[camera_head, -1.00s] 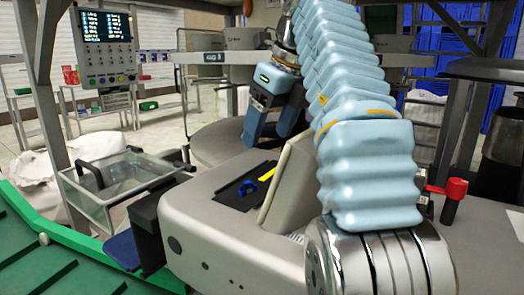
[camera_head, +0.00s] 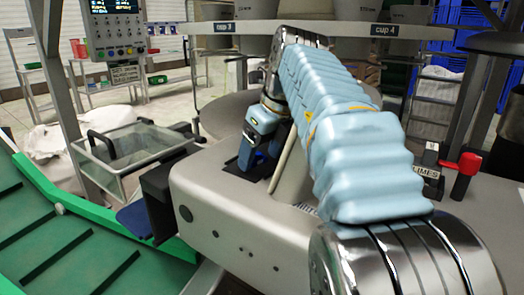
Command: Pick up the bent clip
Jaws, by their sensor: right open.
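My right gripper (camera_head: 260,160) points down at the dark recess (camera_head: 232,166) in the top of the grey clipper machine (camera_head: 220,205). Its blue fingers are open and reach to the recess or just above it; I cannot tell whether they touch anything. A small blue curved piece, which may be the bent clip, lay in this recess earlier. It is now hidden behind the gripper, so I cannot see whether it lies between the fingers. My left gripper is out of view.
A raised beige cover (camera_head: 287,160) stands just right of the fingers. A clear bin (camera_head: 135,155) hangs left of the machine. A green conveyor (camera_head: 50,235) runs at lower left. A red-topped lever (camera_head: 466,170) stands on the right.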

